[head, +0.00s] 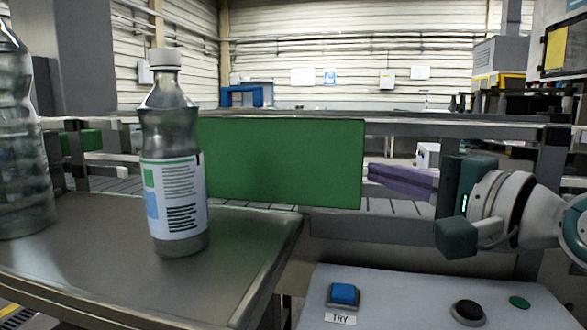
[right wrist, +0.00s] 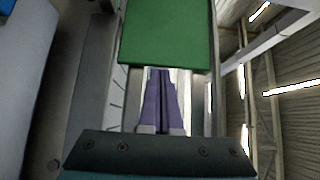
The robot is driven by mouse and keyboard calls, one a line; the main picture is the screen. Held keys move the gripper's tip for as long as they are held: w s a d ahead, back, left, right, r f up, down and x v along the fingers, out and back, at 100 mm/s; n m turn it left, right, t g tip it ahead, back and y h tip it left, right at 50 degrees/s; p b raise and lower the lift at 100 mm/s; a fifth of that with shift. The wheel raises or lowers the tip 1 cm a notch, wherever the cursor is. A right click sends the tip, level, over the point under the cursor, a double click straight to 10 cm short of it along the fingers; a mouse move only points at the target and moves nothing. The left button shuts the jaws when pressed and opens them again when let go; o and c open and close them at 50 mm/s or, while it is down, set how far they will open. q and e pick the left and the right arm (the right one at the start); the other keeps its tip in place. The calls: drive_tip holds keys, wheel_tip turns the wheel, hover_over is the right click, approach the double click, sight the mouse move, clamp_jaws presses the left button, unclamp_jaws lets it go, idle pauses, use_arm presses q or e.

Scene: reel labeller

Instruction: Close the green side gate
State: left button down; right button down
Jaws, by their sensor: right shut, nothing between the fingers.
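The green side gate (head: 283,162) is a flat green panel along the conveyor's rail, in the middle of the head view. In the right wrist view the gate (right wrist: 168,36) fills the top middle, straight ahead of the fingers. My right gripper (head: 374,178) comes in from the right with its purple fingers pointing left. Its fingertips are close to the gate's right edge; I cannot tell whether they touch. The right wrist view shows the two purple fingers (right wrist: 162,82) together with nothing between them. My left gripper is not in view.
A labelled bottle (head: 176,205) stands on a metal table (head: 110,275) at front left, overlapping the gate's left part. Another clear bottle (head: 18,150) stands at the far left. A grey control box (head: 400,290) with a blue button (head: 344,293) sits below my right gripper.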

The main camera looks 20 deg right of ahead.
sight(301, 168)
drive_tip(key=w+a+p, duration=0.1)
drive_tip(key=a, duration=0.1)
drive_tip(key=w+a+p, duration=0.1)
drive_tip(key=w+a, duration=0.1)
drive_tip(key=a, duration=0.1)
drive_tip(key=w+a+p, duration=0.1)
drive_tip(key=w+a, duration=0.1)
drive_tip(key=shift+a+r, duration=0.1)
drive_tip(key=shift+a, duration=0.2)
drive_tip(key=shift+w+a, duration=0.2)
drive_tip(key=shift+a, duration=0.05)
drive_tip(key=shift+f, duration=0.2)
